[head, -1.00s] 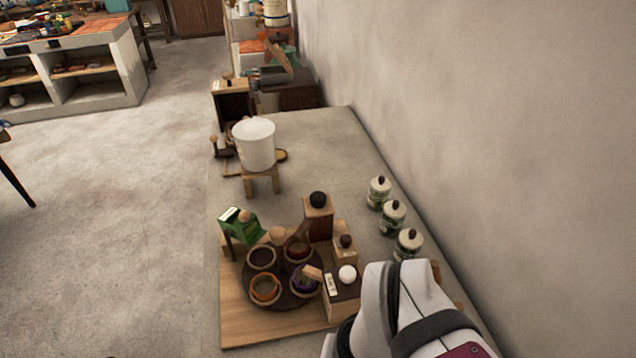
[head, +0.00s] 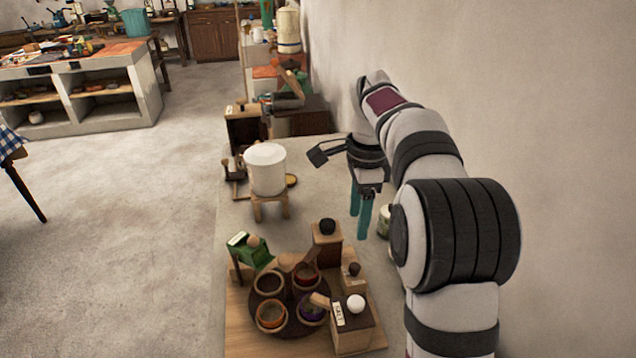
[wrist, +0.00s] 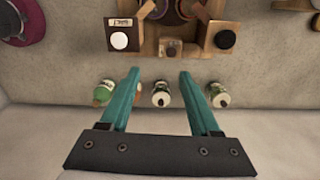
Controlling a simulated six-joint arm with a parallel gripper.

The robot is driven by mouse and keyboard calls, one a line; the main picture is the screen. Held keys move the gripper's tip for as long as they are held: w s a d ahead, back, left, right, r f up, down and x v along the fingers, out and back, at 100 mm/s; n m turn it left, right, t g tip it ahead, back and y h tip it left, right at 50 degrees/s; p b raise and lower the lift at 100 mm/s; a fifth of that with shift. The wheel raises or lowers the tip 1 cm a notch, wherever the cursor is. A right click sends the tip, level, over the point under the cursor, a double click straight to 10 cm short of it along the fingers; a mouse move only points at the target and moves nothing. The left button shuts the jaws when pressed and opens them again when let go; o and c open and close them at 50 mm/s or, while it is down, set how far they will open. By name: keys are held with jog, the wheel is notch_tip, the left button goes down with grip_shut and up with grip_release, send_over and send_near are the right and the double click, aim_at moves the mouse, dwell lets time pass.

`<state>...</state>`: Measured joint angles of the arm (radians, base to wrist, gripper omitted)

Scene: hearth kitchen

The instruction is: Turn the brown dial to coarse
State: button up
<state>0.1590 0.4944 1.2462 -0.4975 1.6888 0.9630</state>
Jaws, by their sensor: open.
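My gripper (head: 359,226) is open and empty over the counter near the wall, its teal fingers pointing down. It also shows in the wrist view (wrist: 158,74), fingers apart, with a white canister visible between them. A small wooden box (head: 350,284) has a dark brown knob (head: 354,269) on top; the knob also shows in the wrist view (wrist: 170,50), beyond the fingertips. I cannot tell whether this is the brown dial. No coarse marking is readable.
A box with a white knob (head: 355,304) and one with a black knob (head: 327,227) flank the small box. Several spice bowls stand beside them. Canisters (wrist: 218,96) line the wall side. A white pot (head: 265,169) stands farther back.

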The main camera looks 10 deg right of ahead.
aim_at(355, 266)
jog(key=shift+m, duration=0.7)
jog(key=w+f, duration=0.1)
jog(key=f, duration=0.4)
jog(key=d+f, duration=0.1)
jog(key=f, duration=0.5)
jog(key=w+f, duration=0.1)
jog(key=f, duration=0.5)
jog(key=shift+w+d, duration=0.2)
jog(key=shift+w, duration=0.15)
grip_shut()
